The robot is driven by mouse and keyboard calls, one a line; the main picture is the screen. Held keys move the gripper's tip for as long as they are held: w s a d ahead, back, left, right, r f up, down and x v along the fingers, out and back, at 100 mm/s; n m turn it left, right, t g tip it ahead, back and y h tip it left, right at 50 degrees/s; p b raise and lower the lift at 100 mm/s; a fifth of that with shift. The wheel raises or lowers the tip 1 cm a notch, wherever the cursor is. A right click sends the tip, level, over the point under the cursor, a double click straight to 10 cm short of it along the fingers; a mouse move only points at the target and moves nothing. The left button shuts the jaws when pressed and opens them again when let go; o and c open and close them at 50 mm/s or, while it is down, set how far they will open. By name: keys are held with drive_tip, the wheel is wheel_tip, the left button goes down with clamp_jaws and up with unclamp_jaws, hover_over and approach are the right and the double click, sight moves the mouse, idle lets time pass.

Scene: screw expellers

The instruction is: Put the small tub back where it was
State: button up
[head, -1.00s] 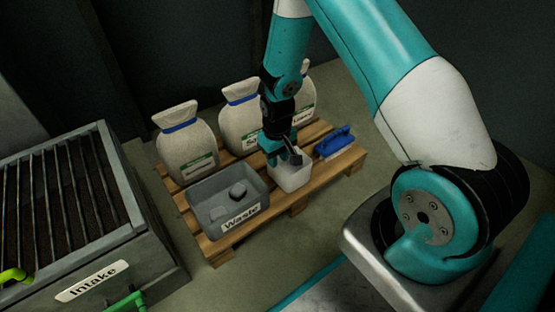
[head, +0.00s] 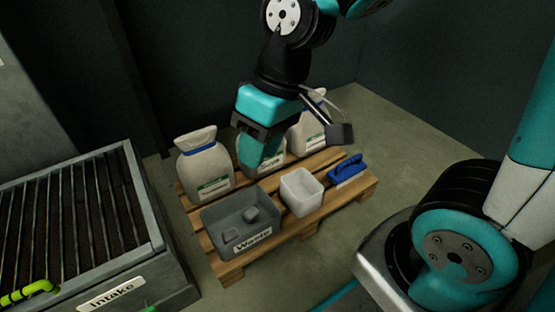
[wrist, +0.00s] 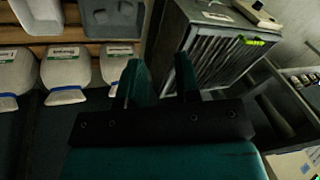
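The small white tub (head: 301,197) stands upright and looks empty on the wooden pallet (head: 283,236), between the grey Waste tray (head: 222,218) and a blue brush-like tool (head: 347,171). My gripper (head: 262,162) is raised above and behind the tub, apart from it, in front of the middle sack. In the wrist view its two fingers (wrist: 160,78) are spread with nothing between them. The tub is partly cut off at the top left of the wrist view (wrist: 40,14), beside the Waste tray (wrist: 114,20).
Three pale sacks stand along the pallet's back; the left one (head: 204,166) is clearest, the middle one is partly hidden by my gripper. Two grey blocks (head: 252,215) lie in the Waste tray. The barred Intake hopper (head: 75,225) stands left. Floor right of the pallet is clear.

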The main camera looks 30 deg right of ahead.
drive_tip(key=s+a+r+n, duration=0.1)
drive_tip(key=s+r, duration=0.2)
drive_tip(key=s, duration=0.4)
drive_tip(key=shift+s+a+r+n+y, duration=0.2)
drive_tip(key=shift+n+y, duration=0.1)
drive_tip(key=shift+n, duration=0.1)
